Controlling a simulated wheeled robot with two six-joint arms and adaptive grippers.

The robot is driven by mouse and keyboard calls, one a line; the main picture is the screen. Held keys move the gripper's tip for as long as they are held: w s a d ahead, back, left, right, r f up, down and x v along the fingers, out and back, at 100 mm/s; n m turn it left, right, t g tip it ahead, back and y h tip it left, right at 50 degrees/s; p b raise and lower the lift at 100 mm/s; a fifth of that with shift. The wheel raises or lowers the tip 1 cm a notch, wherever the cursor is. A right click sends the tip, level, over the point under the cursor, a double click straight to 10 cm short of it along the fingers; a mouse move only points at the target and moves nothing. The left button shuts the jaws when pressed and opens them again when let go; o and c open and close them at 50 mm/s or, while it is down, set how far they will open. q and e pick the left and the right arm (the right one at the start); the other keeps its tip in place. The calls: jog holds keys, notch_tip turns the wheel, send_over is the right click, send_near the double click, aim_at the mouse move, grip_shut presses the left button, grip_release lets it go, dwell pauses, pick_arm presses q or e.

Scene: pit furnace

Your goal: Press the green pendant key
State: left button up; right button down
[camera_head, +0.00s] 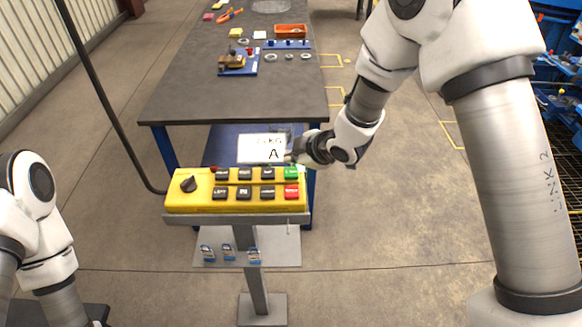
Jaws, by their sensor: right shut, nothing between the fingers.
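The yellow pendant (237,206) stands on a grey post in the middle of the view. It carries several black keys, a black rotary knob (188,184) at its left end and a red key (291,191) at its lower right. The green key (291,173) is at the upper right corner, above the red key. My right gripper (290,158) is shut and empty, its tip close to the green key's far edge. I cannot tell whether it touches. My left arm shows at the lower left, with its gripper out of view.
A white sign (261,148) with a large A is behind the pendant. A dark-topped workbench (190,105) with small tools and parts stands beyond. A black cable (104,100) hangs to the pendant's left.

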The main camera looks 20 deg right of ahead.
aim_at(293, 173)
notch_tip(293, 173, up, 4)
jog(key=shift+f+p, duration=0.25)
jog(key=shift+p, duration=0.9)
jog(key=shift+f, duration=0.1)
